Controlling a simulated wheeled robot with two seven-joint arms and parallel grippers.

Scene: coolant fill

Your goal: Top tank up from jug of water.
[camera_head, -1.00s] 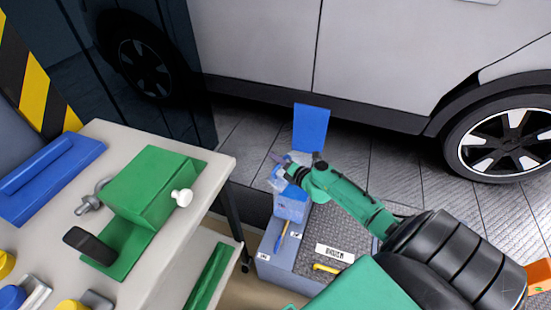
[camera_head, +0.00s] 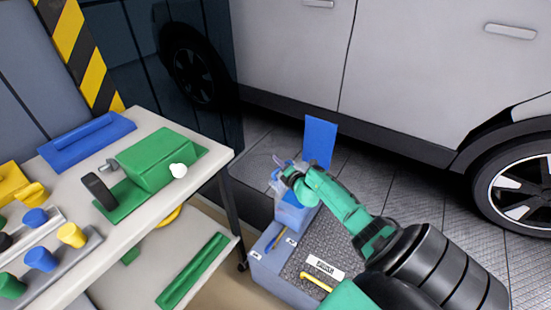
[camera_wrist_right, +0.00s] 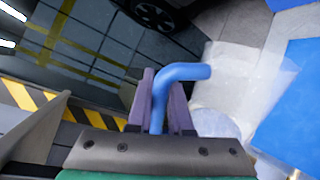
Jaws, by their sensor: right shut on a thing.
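My right gripper (camera_head: 283,171) is shut on the jug's handle. In the right wrist view its two purple fingers (camera_wrist_right: 162,88) close around the blue handle (camera_wrist_right: 186,72). The jug (camera_wrist_right: 240,78) is clear and pale, and appears tilted. In the head view the jug (camera_head: 276,182) shows small, partly hidden by the gripper, at the top of a blue box (camera_head: 291,216), which seems to be the tank. An upright blue panel (camera_head: 320,142) stands behind it. I cannot tell the water level or whether water is flowing. My left gripper is not in view.
The blue box stands on a grey cabinet (camera_head: 262,276) with a dark textured top, a label and a yellow handle (camera_head: 316,282). A workbench (camera_head: 215,150) with a green vise (camera_head: 158,160) is on the left. A white car (camera_head: 420,70) stands behind.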

